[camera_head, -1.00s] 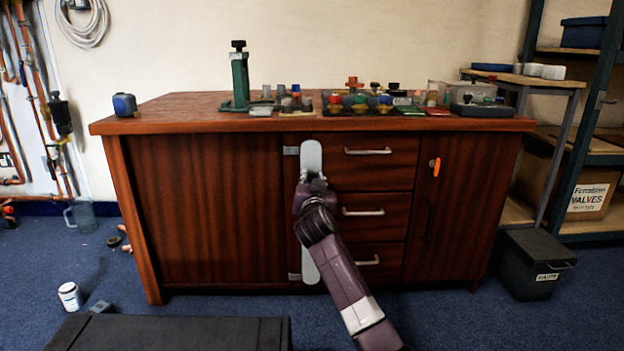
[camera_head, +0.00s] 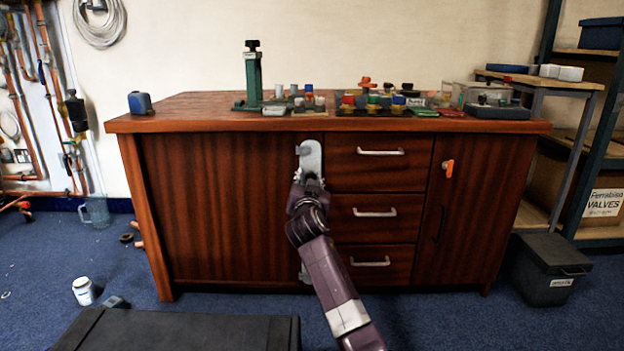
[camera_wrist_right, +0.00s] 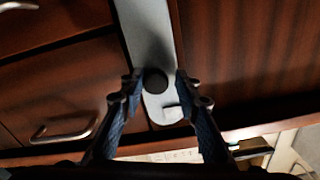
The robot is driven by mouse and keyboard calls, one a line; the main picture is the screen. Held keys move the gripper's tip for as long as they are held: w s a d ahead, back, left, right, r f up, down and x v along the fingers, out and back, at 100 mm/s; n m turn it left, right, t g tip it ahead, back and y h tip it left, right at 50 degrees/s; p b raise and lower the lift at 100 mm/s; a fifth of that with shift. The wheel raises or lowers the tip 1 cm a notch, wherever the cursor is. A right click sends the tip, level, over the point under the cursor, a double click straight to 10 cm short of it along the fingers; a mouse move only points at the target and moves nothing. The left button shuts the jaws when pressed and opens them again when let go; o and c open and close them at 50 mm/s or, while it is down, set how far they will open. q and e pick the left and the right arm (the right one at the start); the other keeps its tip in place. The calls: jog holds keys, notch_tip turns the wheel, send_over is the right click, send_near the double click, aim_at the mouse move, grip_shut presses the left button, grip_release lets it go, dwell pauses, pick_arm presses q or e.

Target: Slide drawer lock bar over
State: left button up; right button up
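The drawer lock bar (camera_head: 311,160) is a long, pale grey upright strip with a rounded top. It stands along the left edge of the drawers, and my right arm hides much of its middle. My right gripper (camera_head: 309,183) is at its upper part. In the right wrist view, the bar (camera_wrist_right: 150,35) shows upside down, with a dark round knob (camera_wrist_right: 155,81) on it. The open fingers of my right gripper (camera_wrist_right: 160,84) stand on either side of the knob, with a gap visible around it. My left gripper is not in view.
Three drawers with metal handles (camera_head: 380,152) are shut to the right of the bar. A plain wooden panel (camera_head: 225,210) lies to its left. Bottles and a green stand (camera_head: 254,80) crowd the worktop. A black bin (camera_head: 548,270) stands on the floor at right.

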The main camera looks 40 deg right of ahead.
jog(key=shift+o, duration=0.8)
jog(key=v, duration=1.2)
